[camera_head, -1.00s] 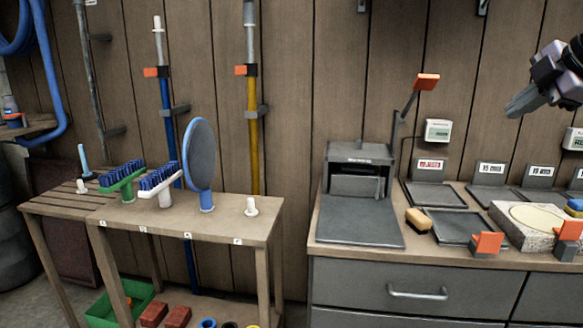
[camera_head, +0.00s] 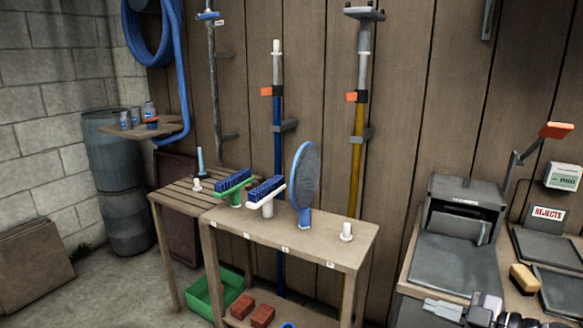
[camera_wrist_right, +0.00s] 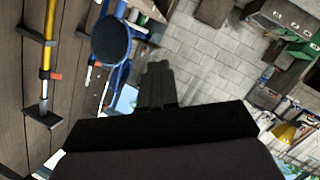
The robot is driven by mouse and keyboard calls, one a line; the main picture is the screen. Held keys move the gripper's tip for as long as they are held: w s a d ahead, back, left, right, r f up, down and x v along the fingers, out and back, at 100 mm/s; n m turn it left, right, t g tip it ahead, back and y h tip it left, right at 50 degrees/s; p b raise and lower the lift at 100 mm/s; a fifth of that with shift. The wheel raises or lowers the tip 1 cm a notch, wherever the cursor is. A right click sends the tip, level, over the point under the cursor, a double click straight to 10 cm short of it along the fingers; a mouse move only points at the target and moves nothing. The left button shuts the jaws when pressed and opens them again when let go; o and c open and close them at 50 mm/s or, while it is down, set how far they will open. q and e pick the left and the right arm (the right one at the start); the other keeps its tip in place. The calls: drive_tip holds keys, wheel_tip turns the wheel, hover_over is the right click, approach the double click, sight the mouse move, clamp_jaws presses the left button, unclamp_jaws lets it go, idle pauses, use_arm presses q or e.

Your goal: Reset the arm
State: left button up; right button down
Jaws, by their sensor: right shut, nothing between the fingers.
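My right gripper (camera_head: 440,310) shows at the bottom right of the head view, partly cut off by the lower edge. Its light grey fingers point left and are closed with nothing between them. My left gripper is in no view.
A wooden table (camera_head: 345,250) holds a green brush (camera_head: 234,190), a white brush (camera_head: 267,195) and a round blue-rimmed pad (camera_head: 305,185). A grey bench unit (camera_head: 455,265) stands right. Poles hang on the wall.

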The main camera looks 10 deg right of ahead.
drive_tip(key=s+a+f+m+g+h+p, duration=0.1)
drive_tip(key=s+a+f+m+h+p, duration=0.2)
drive_tip(key=s+a+f+m, duration=0.2)
drive_tip(key=s+a+f+m+g+h+p, duration=0.1)
drive_tip(key=s+a+f+m+h+p, duration=0.2)
drive_tip(key=s+a+f+m, duration=0.3)
drive_tip(key=s+a+f+p, duration=0.1)
drive_tip(key=s+a, duration=0.4)
drive_tip(key=s, duration=0.2)
drive_tip(key=shift+s+f, duration=0.15)
drive_tip(key=shift+f, duration=0.2)
drive_tip(key=shift+m, duration=0.3)
